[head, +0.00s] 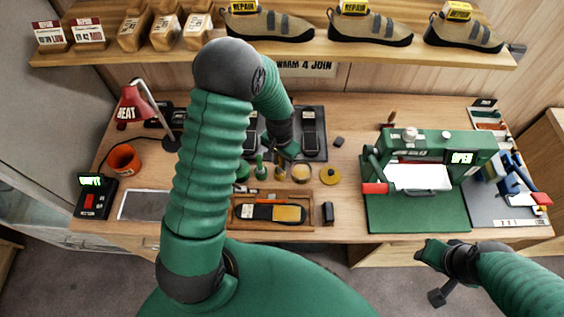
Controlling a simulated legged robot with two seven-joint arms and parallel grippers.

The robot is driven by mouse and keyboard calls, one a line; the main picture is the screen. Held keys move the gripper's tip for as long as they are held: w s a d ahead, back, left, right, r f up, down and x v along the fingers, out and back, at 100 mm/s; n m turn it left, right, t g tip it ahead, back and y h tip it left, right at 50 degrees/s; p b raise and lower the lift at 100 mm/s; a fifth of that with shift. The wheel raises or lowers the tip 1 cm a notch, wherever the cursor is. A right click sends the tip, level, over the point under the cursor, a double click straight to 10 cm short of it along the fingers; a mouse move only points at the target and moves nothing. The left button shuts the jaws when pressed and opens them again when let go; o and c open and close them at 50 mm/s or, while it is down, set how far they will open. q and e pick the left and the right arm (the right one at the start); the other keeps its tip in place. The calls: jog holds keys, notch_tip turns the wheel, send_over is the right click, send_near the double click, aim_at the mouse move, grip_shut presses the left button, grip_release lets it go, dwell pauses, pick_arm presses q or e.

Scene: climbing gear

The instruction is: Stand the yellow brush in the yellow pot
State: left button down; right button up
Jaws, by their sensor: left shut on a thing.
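My left arm reaches over the workbench, and its gripper (288,150) is low behind the small pots near the middle. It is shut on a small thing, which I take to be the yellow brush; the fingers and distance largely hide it. The open yellow pot (301,174) stands just in front and to the right of this gripper, with a pale round top.
Small green and yellowish upright items (261,171) stand left of the pot. A wooden tray (240,222) with a shoe sole lies in front. A shoe shelf (300,52) hangs above.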

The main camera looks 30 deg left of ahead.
pick_arm(q)
jog(key=shift+s+a+f, duration=0.3)
jog(key=shift+s+f, duration=0.2)
jog(key=shift+f, duration=0.1)
jog(key=c, duration=1.3)
grip_release()
jog(key=shift+o, duration=0.6)
jog(key=shift+w+f, duration=0.2)
jog(key=shift+w, duration=0.05)
jog(key=shift+w+a+f, duration=0.2)
jog(key=shift+w+a, duration=0.15)
jog(key=shift+w, duration=0.25)
jog(key=shift+a+r, duration=0.1)
jog(key=shift+r, duration=0.05)
jog(key=r+p, duration=0.4)
jog(key=r, duration=0.1)
jog(key=d+r+p, duration=0.1)
jog(key=r+p, duration=0.1)
jog(key=shift+r, duration=0.2)
jog(key=shift+a+r, duration=0.15)
jog(key=shift+r, duration=0.05)
jog(key=shift+f, duration=0.1)
jog(key=shift+a, duration=0.1)
pick_arm(e)
jog(key=r, duration=0.2)
jog(key=a+r, duration=0.1)
jog(key=w+r, duration=0.1)
jog(key=r, duration=0.1)
jog(key=shift+a+r, duration=0.3)
jog(key=shift+a, duration=0.1)
